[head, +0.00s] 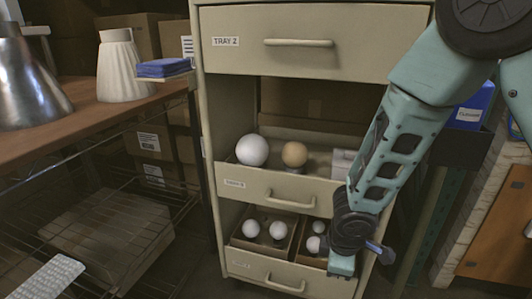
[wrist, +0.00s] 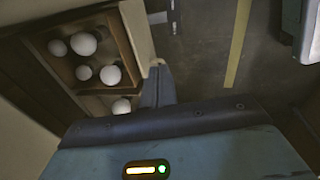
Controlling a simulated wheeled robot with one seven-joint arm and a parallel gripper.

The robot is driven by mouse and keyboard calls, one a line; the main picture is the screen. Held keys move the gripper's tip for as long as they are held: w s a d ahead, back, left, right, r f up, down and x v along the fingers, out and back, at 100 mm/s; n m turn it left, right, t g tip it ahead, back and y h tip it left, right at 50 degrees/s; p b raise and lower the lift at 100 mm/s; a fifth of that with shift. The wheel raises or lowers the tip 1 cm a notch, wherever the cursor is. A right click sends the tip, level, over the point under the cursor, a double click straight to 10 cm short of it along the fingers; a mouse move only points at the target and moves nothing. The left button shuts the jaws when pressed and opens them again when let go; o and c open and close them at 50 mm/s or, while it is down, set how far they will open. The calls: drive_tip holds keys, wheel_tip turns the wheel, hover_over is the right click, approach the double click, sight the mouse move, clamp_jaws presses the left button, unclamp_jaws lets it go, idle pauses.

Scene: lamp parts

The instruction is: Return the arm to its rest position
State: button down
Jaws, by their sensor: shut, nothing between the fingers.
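My arm (head: 385,150) comes in from the upper right of the head view and reaches down in front of the cabinet's right side. Its wrist end is low, beside the open bottom drawer (head: 265,269). In the wrist view, my gripper (wrist: 157,70) has its grey fingers together with nothing between them. The fingertips appear beside the edge of a drawer holding white bulbs (wrist: 83,44); I cannot tell whether they touch it. The arm hides part of the drawers' right side in the head view.
The middle drawer (head: 265,184) is open and holds a white globe (head: 252,150) and a tan globe (head: 294,154). The top drawer (head: 310,62) is shut. A wooden bench (head: 90,112) with lampshades stands left. A blue bin (head: 472,112) stands right.

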drive_tip(key=s+a+r+m+g+p, duration=0.1)
drive_tip(key=s+r+m+p, duration=0.3)
drive_tip(key=s+r, duration=0.75)
drive_tip(key=s+a+r+m+g+p, duration=0.1)
drive_tip(key=s+r+m+p, duration=0.2)
drive_tip(key=s+r, duration=0.85)
wheel_tip(320, 180, up, 39)
drive_tip(key=w+p, duration=0.2)
drive_tip(key=p, duration=3.5)
drive_tip(key=shift+w+r+y, duration=0.2)
drive_tip(key=shift+w+y, duration=0.05)
drive_tip(key=shift+y, duration=0.15)
drive_tip(key=shift+r, duration=0.1)
